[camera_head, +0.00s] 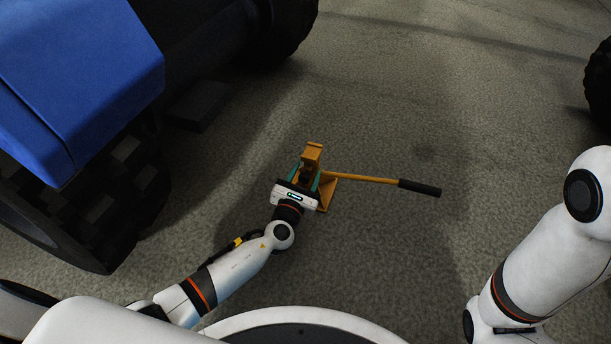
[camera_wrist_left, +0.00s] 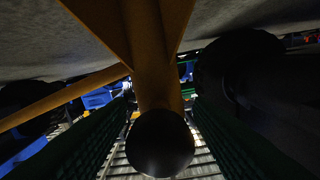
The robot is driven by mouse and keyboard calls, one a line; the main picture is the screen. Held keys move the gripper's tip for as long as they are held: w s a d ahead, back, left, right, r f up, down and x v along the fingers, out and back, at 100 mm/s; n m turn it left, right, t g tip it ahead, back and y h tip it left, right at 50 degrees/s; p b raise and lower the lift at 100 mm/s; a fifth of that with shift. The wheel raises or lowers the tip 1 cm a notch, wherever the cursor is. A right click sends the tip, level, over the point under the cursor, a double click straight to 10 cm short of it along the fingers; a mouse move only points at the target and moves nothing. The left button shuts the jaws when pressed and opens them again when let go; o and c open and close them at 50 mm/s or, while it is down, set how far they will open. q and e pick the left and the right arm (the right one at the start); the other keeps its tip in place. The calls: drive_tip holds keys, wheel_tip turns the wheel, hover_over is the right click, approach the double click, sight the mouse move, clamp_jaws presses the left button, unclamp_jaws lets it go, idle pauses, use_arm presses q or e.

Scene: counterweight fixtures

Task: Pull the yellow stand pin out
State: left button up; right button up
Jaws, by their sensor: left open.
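The yellow stand (camera_head: 312,153) stands on the floor near the middle of the head view, with a yellow bar reaching right to a black grip (camera_head: 420,188). My left gripper (camera_head: 306,175) is at its near side, open, with one teal finger on each side of it. In the left wrist view, a yellow post (camera_wrist_left: 157,60) and a round black end (camera_wrist_left: 160,143) lie between the two green fingers, with dark gaps beside them. I cannot tell for sure which part is the pin. My right gripper is out of view; only part of my right arm shows.
A blue vehicle body (camera_head: 75,80) with dark wheels or tracks fills the left and upper left. Another dark tire (camera_head: 600,85) is at the right edge. The grey floor (camera_head: 450,120) around the stand and to its right is mostly clear.

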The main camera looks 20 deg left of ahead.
use_arm(q)
clamp_jaws()
drive_tip(key=shift+s+a+p, duration=0.1)
drive_tip(key=shift+s+p, duration=0.45)
drive_tip(key=shift+s, duration=1.15)
unclamp_jaws()
drive_tip(key=p, duration=0.6)
approach(303, 181)
drive_tip(key=s, duration=0.3)
drive_tip(key=shift+s, duration=0.15)
